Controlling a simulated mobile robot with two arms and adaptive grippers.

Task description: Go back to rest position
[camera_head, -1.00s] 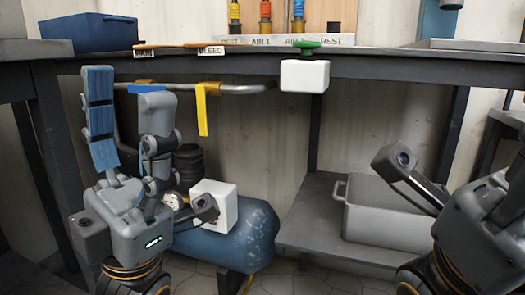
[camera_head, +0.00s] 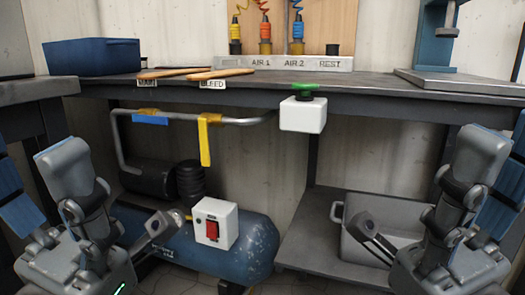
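My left gripper (camera_head: 35,168) is at the lower left of the head view. Its fingers point up and stand apart, with nothing between them. It is in front of the blue compressor tank (camera_head: 255,240) and touches nothing that I can see. My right gripper (camera_head: 503,150) is at the lower right edge, also fingers up, apart and empty. Part of it is cut off by the picture edge. It is in front of the bench's right side, near a grey bin (camera_head: 350,215).
The bench top (camera_head: 370,82) spans the view, with a blue box (camera_head: 92,57) and sandal-shaped pieces (camera_head: 215,74) on it. A white box with a green knob (camera_head: 303,112) hangs at its front edge. A red-switch box (camera_head: 214,224) is on the compressor.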

